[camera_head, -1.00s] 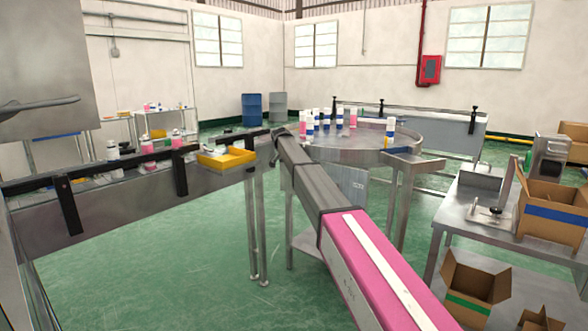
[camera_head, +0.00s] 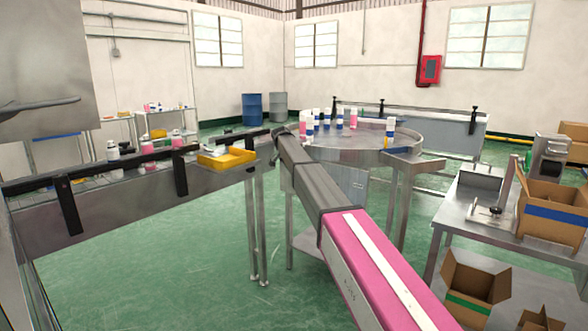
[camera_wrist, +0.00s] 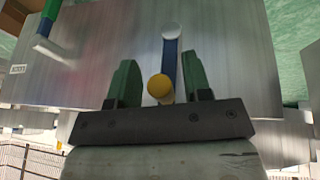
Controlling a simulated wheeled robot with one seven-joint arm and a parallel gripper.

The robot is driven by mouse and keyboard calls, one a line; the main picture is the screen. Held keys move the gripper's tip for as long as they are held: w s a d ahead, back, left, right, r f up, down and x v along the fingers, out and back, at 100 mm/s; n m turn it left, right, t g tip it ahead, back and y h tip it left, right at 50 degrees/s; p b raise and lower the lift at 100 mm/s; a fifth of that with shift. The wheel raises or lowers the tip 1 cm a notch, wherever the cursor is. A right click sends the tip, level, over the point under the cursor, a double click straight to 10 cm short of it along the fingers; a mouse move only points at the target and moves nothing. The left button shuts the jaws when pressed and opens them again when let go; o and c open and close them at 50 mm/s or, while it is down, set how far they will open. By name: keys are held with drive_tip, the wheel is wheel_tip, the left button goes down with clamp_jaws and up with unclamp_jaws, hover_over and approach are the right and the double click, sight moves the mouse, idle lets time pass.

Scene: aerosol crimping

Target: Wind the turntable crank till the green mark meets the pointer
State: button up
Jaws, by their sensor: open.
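In the wrist view my gripper (camera_wrist: 160,85) is open, its two green fingers standing on either side of a yellow knob (camera_wrist: 160,88). A gap shows between the knob and each finger. The knob sits at the near end of a blue crank arm (camera_wrist: 171,62), whose far end has a round white hub (camera_wrist: 171,31). In the head view the round steel turntable (camera_head: 345,157) carries several white, blue and pink bottles (camera_head: 327,120). My arm hides the crank and my gripper there. I cannot make out the green mark or the pointer with certainty.
A conveyor with a yellow tray (camera_head: 226,158) stands left of the turntable. A steel bench (camera_head: 465,215) with cardboard boxes (camera_head: 553,205) stands at the right. In the wrist view a green and blue bar (camera_wrist: 47,25) shows at the upper left. Green floor lies between them.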

drive_tip(key=v, duration=1)
drive_tip(key=shift+s, duration=0.1)
idle(0.5)
